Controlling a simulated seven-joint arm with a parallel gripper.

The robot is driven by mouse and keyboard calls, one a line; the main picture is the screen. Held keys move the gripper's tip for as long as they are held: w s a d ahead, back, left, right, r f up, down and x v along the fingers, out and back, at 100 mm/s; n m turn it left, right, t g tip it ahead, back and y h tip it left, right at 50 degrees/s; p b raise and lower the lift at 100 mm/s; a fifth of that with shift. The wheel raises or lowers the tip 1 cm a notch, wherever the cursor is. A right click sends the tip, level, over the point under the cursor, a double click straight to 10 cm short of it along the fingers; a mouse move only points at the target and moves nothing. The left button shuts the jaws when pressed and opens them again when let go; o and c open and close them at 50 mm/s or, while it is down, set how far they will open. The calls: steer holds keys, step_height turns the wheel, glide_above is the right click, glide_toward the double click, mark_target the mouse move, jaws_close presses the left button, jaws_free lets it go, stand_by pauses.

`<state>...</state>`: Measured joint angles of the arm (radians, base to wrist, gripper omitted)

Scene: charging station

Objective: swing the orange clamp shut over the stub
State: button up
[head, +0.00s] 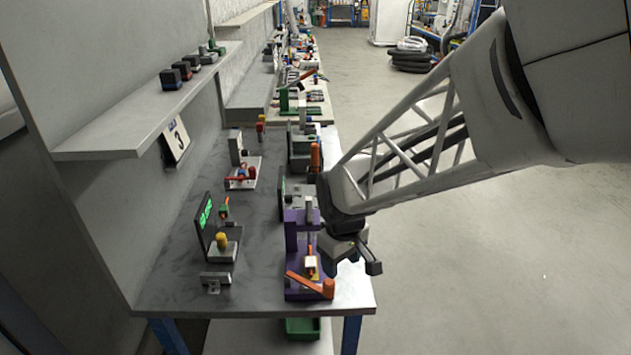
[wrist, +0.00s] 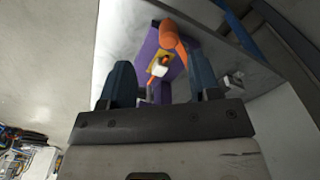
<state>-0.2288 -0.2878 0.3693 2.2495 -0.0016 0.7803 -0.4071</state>
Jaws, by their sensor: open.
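The orange clamp (head: 307,284) is a bar with a thick round knob at its right end, on the front of a purple fixture (head: 291,240). In the wrist view, the clamp (wrist: 169,35) shows its knob at the top, beside the yellow plate. A small pale stub (head: 311,263) with yellow and orange around it stands behind the bar; the bar does not appear to cross over it. The stub also shows in the wrist view (wrist: 158,69). My gripper (head: 350,257) is open and empty, right of the fixture and apart from the clamp. Its fingers frame the fixture in the wrist view.
A block with a yellow knob (head: 221,243) and a dark screen with green text (head: 205,219) stand left of the fixture. A grey bracket (head: 215,281) sits near the table's front edge. More fixtures stand behind. Open floor (head: 480,270) lies to the right.

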mark_target(329, 281)
steer(key=shift+n, duration=0.5)
steer(key=w+a+f, duration=0.1)
steer(key=a+f, duration=0.1)
steer(key=f, duration=0.1)
steer(key=shift+w+a, duration=0.1)
steer(key=shift+w, duration=0.25)
steer(key=shift+f, duration=0.1)
steer(key=shift+f, duration=3.8)
jaws_close()
